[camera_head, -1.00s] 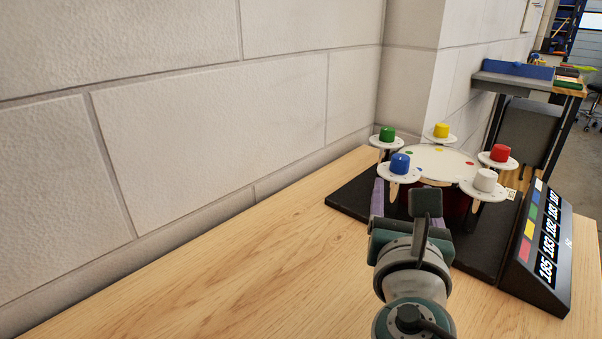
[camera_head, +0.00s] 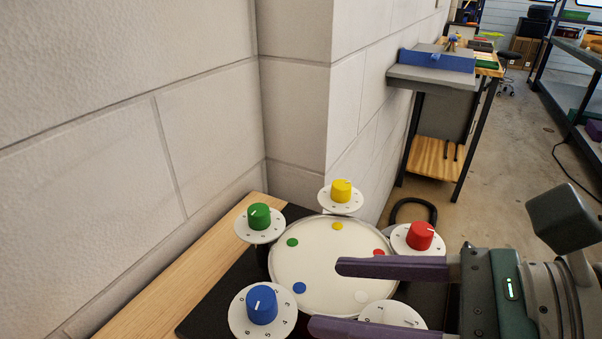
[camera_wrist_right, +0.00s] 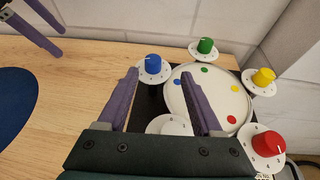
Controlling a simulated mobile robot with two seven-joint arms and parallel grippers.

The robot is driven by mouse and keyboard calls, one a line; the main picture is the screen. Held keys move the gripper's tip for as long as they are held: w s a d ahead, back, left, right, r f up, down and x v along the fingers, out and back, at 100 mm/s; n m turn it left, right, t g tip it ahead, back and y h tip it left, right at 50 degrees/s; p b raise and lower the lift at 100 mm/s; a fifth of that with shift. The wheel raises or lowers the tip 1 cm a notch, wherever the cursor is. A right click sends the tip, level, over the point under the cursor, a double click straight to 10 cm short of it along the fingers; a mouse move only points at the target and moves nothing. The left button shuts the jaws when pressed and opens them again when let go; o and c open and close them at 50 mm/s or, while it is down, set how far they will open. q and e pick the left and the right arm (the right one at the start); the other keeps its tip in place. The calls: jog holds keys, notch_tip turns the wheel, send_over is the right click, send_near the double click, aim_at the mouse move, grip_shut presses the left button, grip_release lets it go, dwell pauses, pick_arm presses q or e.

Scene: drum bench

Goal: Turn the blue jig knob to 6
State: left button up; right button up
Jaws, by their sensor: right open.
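The blue knob (camera_head: 262,306) stands on a round white numbered dial (camera_head: 236,322) at the bottom left of the drum in the head view. A white pointer line shows on its top; I cannot tell which number it marks. In the right wrist view the blue knob (camera_wrist_right: 153,64) lies beyond the fingertips, nearer the left finger. My right gripper (camera_head: 325,297) is open, its purple fingers pointing left toward the blue knob, apart from it. Nothing is between its tips. My left gripper (camera_wrist_right: 62,44) shows at the top left of the right wrist view, fingers apart and empty.
Green (camera_head: 259,216), yellow (camera_head: 341,191) and red (camera_head: 420,235) knobs stand on their own dials around the white drum top (camera_head: 325,262). A white dial (camera_head: 393,314) lies partly behind my right gripper. The block wall (camera_head: 130,150) is close on the left.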

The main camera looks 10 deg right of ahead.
aim_at(263, 297)
jog(key=x, duration=0.4)
jog(key=s+x, duration=0.1)
jog(key=x, duration=0.4)
jog(key=shift+w+a+f, duration=0.1)
jog(key=shift+a+f, duration=0.25)
jog(key=shift+a, duration=0.15)
grip_shut()
